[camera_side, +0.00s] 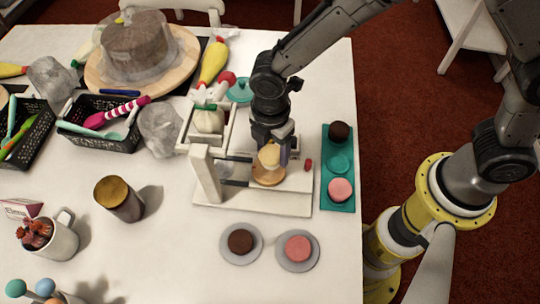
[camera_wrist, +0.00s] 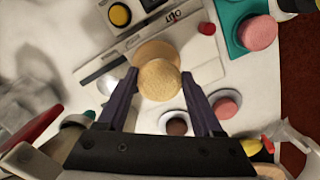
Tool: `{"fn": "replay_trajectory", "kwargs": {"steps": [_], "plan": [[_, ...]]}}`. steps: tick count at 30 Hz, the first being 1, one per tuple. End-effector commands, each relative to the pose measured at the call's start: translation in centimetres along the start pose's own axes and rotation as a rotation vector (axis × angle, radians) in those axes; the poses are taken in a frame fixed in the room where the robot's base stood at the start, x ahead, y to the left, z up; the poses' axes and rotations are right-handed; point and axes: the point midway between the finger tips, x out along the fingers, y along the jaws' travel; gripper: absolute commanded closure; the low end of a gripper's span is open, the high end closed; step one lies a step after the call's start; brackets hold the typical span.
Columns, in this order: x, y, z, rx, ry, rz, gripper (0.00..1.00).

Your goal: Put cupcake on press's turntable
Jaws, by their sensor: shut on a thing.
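My gripper (camera_side: 270,147) points down over the white press (camera_side: 207,175) and is shut on the pale yellow cupcake (camera_side: 269,156). In the wrist view the cupcake (camera_wrist: 158,80) sits between the two dark fingertips (camera_wrist: 159,76). The press's turntable (camera_side: 266,177), a tan round disc, lies just below the cupcake in the side view. In the wrist view the turntable (camera_wrist: 155,50) shows partly behind the cupcake, which covers much of it. I cannot tell whether the cupcake touches the disc.
A teal tray (camera_side: 338,199) right of the press holds a dark brown and a pink cupcake, with an empty middle spot.

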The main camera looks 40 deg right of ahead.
Motion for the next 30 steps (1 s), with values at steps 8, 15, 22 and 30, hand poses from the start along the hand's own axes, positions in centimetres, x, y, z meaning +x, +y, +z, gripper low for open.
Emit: {"fn": "replay_trajectory", "kwargs": {"steps": [8,15,22,30], "plan": [[2.8,0.5,-0.3,0.000,-0.002,-0.003,0.88],[3.7,0.5,-0.4,0.000,0.001,0.001,0.88],[4.0,0.5,-0.4,0.000,0.000,0.000,0.88],[4.0,0.5,-0.4,0.000,0.000,0.000,0.02]]}}
